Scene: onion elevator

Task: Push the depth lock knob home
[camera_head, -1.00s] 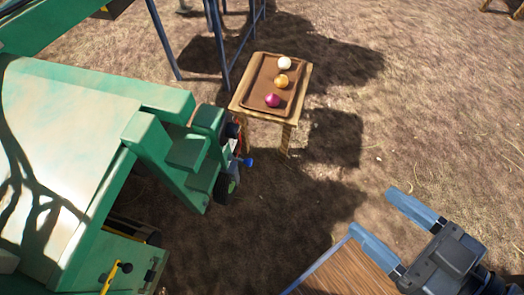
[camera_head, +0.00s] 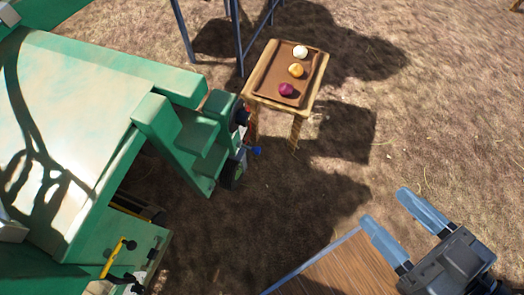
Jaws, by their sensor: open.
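A green machine (camera_head: 95,75) fills the left side. A small blue knob (camera_head: 256,150) sticks out from the end of its frame, beside dark round parts. A yellow lever with a black knob (camera_head: 131,245) stands on a lower green panel (camera_head: 146,237) at bottom left. I cannot tell which of these, if either, is the depth lock knob. My gripper (camera_head: 387,208) is at lower right, its two blue-grey fingers apart and nothing between them. It is well clear of the machine and both knobs.
A small wooden table (camera_head: 318,95) bears a brown tray (camera_head: 274,76) with a white, an orange and a purple onion. A wooden board (camera_head: 345,268) with a blue-grey edge lies at bottom, next to my gripper. Bare ground lies between the machine and my gripper.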

